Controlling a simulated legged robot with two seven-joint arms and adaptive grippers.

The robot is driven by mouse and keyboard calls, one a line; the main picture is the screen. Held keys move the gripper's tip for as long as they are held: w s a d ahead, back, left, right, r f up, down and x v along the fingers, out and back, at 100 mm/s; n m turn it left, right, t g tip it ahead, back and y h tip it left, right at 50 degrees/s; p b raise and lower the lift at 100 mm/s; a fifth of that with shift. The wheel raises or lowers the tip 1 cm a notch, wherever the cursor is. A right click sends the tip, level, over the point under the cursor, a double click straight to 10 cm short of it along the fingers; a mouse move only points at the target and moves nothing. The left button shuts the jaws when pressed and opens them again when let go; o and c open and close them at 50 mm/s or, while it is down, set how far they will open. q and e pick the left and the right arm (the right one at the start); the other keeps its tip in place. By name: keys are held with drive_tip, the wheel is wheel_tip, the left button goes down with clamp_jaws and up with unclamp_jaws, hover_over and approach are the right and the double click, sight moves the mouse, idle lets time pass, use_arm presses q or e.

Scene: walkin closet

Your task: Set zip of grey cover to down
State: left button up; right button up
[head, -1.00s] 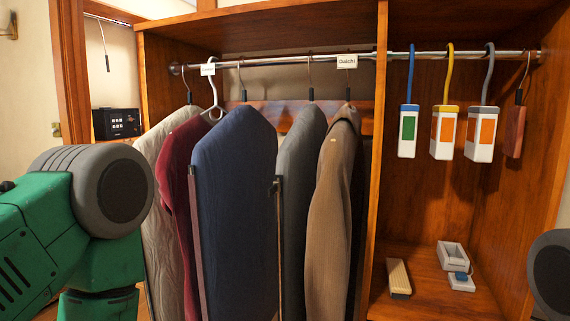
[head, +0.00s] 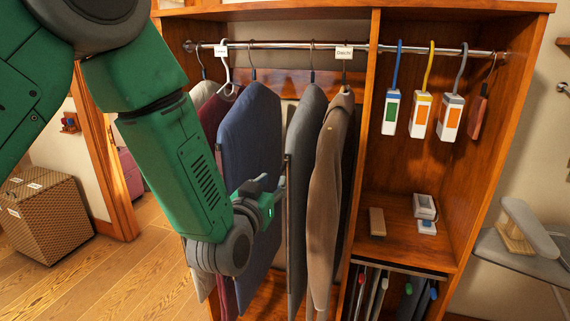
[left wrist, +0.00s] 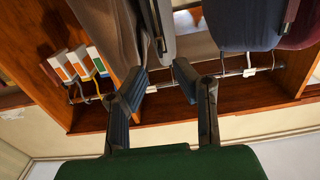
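The grey cover (head: 305,135) hangs from the rail between the navy cover and the brown coat. Its front edge carries a dark strip with a small dark piece that looks like the zip pull; this also shows on the grey cover in the left wrist view (left wrist: 184,40). My left gripper (head: 276,190) is at the front edge of the grey cover, in front of the navy cover (head: 250,125). In the left wrist view the gripper (left wrist: 161,72) has its two fingers apart, with nothing clearly held between them. Contact with the pull cannot be told. My right gripper is not in view.
The brown coat (head: 327,170) hangs just right of the grey cover. My left arm covers the left side of the closet. A patterned box (head: 45,220) stands on the floor at left.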

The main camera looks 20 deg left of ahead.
sight(284, 164)
use_arm(q)
drive_tip(key=w+p, duration=0.1)
drive_tip(key=w, duration=0.7)
drive_tip(key=shift+d, duration=0.15)
drive_tip(key=shift+c, duration=0.5)
clamp_jaws()
